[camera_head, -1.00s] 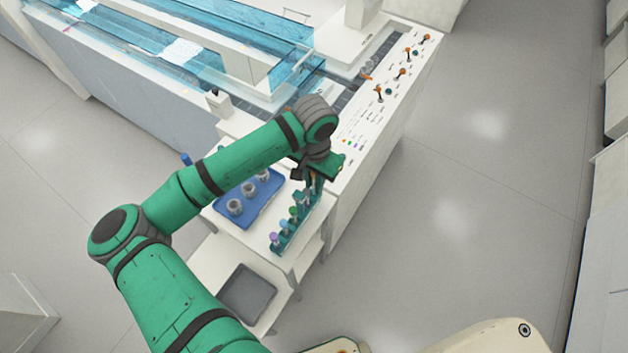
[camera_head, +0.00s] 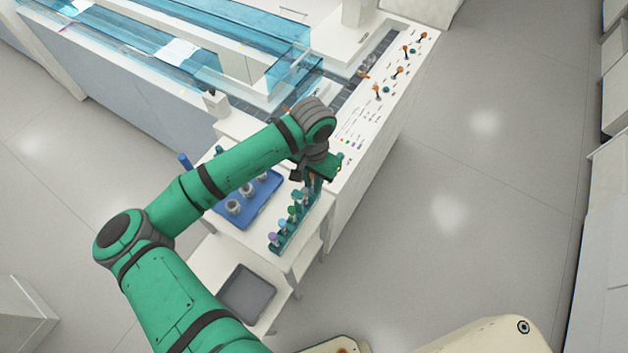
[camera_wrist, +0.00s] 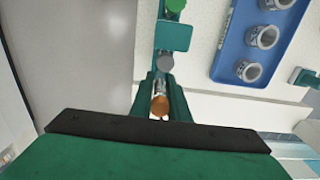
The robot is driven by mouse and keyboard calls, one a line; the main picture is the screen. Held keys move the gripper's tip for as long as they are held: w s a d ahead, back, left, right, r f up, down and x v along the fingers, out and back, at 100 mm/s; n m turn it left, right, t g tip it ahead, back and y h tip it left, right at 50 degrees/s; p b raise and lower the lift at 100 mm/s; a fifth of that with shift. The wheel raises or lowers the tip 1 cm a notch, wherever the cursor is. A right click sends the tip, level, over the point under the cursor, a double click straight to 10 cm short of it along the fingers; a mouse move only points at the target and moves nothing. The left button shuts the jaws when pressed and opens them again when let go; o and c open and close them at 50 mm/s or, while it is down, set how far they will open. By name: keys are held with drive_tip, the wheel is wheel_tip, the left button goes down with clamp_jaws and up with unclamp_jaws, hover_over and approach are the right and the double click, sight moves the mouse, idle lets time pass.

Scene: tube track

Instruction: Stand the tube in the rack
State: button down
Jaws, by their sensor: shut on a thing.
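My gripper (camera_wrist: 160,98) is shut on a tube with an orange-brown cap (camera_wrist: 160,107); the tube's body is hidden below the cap. In the head view my gripper (camera_head: 313,183) is over the far end of the teal rack (camera_head: 279,243). The rack also shows in the wrist view (camera_wrist: 173,36), right by my fingers. A grey-capped tube (camera_wrist: 165,62) and a green-capped tube (camera_wrist: 176,5) stand in it, with purple and blue caps at the near end. I cannot tell whether the held tube's lower end is inside the rack.
A blue tray (camera_head: 261,211) with grey cups (camera_head: 233,207) lies beside the rack on the white cart. A grey tray (camera_head: 246,292) is on the lower shelf. The white machine with a control panel (camera_head: 372,125) stands close behind. The floor to the right is clear.

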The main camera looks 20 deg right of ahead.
drive_tip(key=shift+a+f, duration=0.1)
drive_tip(key=shift+a, duration=0.1)
drive_tip(key=shift+f, duration=0.2)
drive_tip(key=shift+s+f, duration=0.15)
drive_tip(key=shift+f, duration=0.15)
drive_tip(key=c, duration=1.6)
unclamp_jaws()
wheel_tip(320, 180, up, 11)
drive_tip(key=shift+f, duration=0.15)
